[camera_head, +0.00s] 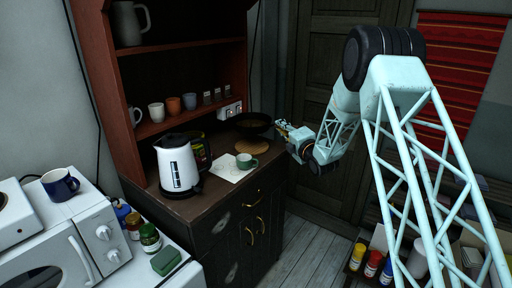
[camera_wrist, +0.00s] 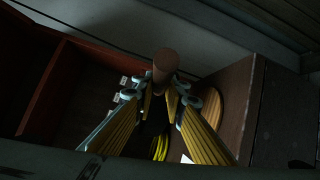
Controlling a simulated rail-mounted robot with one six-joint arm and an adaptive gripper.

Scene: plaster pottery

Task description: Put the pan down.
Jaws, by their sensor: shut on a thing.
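My gripper (camera_head: 283,128) is shut on the handle of a dark pan (camera_head: 250,123), at the back right of the cabinet top in the head view. In the wrist view, my gripper's yellow fingers (camera_wrist: 164,100) close around the brown handle (camera_wrist: 166,62). The pan's bowl is mostly hidden there behind the fingers. I cannot tell whether the pan touches the surface.
A white kettle (camera_head: 177,165) stands farther left. A socket strip (camera_head: 230,110) and shelf cups are behind. The cabinet's front right corner (camera_head: 283,166) looks clear.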

